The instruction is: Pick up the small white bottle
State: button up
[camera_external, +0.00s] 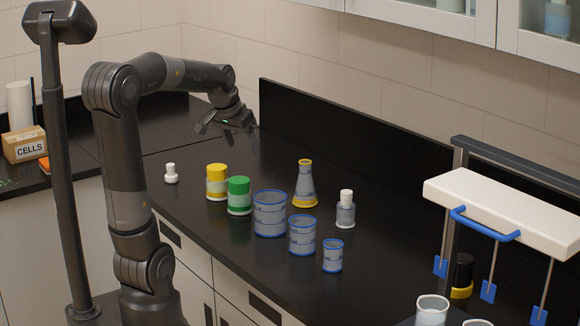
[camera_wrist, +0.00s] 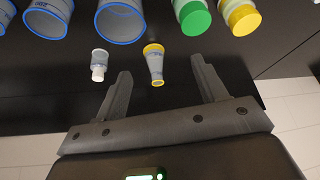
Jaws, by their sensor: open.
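A small all-white bottle (camera_external: 171,173) stands upright on the black counter at the left, near its front edge. I do not see it in the wrist view. My gripper (camera_external: 227,121) is open and empty, raised above the back of the counter, to the right of and apart from this bottle. Its two spread fingers also show in the wrist view (camera_wrist: 161,68), with nothing between them at grip depth. A second, clear grey bottle with a white cap (camera_external: 345,210) stands at the right of the glassware; it also shows in the wrist view (camera_wrist: 98,65).
A yellow-lidded jar (camera_external: 217,183) and green-lidded jar (camera_external: 239,196) stand right of the white bottle. Blue-rimmed beakers (camera_external: 270,214) and a yellow-rimmed flask (camera_external: 304,185) stand beyond. A white rack (camera_external: 500,208) is at the right. Counter around the white bottle is clear.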

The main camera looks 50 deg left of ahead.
jog(key=w+a+f+n, duration=0.1)
jog(key=a+f, duration=0.1)
jog(key=a, duration=0.7)
jog(key=w+a+f+n, duration=0.1)
jog(key=w+a+f, duration=0.1)
jog(key=a, duration=0.8)
jog(key=n+g+y, duration=0.1)
jog(key=n, duration=0.2)
send_over(169, 166)
jog(key=s+d, duration=0.1)
jog(key=s, duration=0.1)
notch_tip(169, 166, down, 9)
jog(key=x, duration=0.9)
jog(key=shift+w+d+f, duration=0.1)
jog(key=shift+d+f, duration=0.05)
jog(key=shift+f, duration=0.2)
jog(key=c, duration=1.1)
